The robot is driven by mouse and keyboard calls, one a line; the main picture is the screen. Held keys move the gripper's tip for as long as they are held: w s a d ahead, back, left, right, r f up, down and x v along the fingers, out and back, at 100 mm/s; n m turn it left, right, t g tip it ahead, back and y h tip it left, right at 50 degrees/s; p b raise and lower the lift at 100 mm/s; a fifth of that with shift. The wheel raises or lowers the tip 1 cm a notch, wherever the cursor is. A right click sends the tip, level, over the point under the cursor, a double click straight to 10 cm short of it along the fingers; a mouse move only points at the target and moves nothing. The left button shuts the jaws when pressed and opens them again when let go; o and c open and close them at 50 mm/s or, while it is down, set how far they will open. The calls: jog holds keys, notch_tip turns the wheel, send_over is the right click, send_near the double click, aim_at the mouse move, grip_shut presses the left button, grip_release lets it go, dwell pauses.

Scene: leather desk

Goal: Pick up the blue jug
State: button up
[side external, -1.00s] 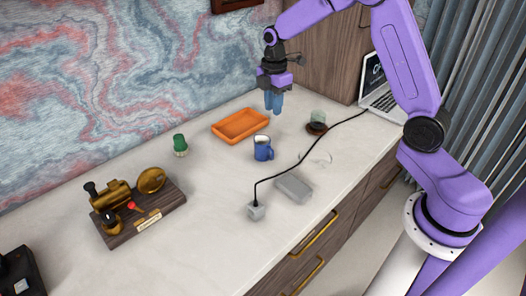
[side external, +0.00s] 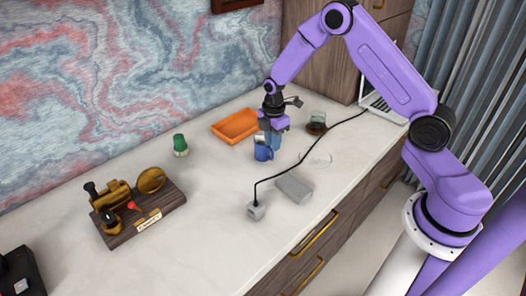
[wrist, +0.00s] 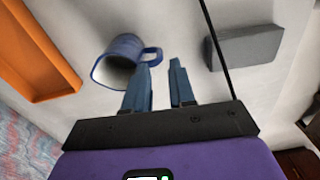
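The blue jug (side external: 262,153) stands on the pale desktop. In the wrist view the jug (wrist: 117,58) shows its pale open mouth, with its handle on the right. My gripper (side external: 272,138) is low, right at the jug on its handle side. In the wrist view the two blue fingers of my gripper (wrist: 160,65) are apart, with a gap between them. The left fingertip overlaps the lower edge of the handle in the picture. I cannot tell whether it touches. Nothing is held between the fingers.
An orange tray (side external: 236,126) lies behind the jug to the left. A grey block (side external: 294,187) and a black cable (side external: 285,172) are to the front right. A dark-based glass (side external: 317,122) stands to the right. A green object (side external: 180,144) stands left.

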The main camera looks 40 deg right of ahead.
jog(key=shift+f, duration=1.35)
jog(key=shift+c, duration=0.3)
grip_shut()
jog(key=shift+r, duration=0.2)
